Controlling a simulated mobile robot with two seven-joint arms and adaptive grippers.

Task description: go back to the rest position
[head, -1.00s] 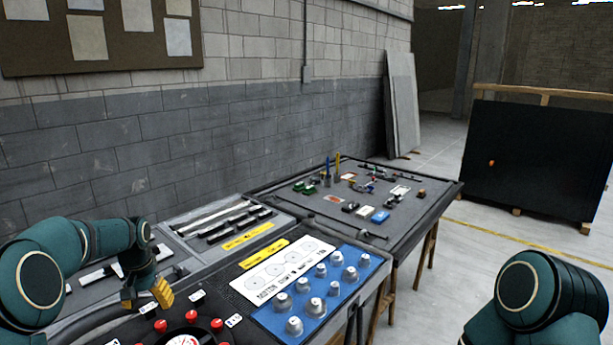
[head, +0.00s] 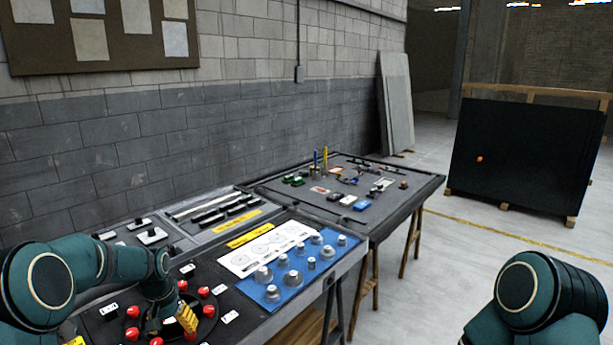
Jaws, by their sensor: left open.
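My left gripper (head: 172,319) shows at the lower left of the head view, at the end of my green left arm (head: 110,264). Its yellow fingers are open and point down over a round dial ringed by red knobs (head: 204,291) on the black console panel (head: 251,325). Whether the fingers touch the panel I cannot tell. My right arm (head: 540,300) shows only as a green joint at the lower right; its gripper is out of view.
A blue panel with several grey knobs (head: 290,278) lies right of the dial. A table with small parts (head: 414,193) stands behind it on wooden trestles. A black board (head: 525,150) stands at the right. The floor (head: 430,290) between is clear.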

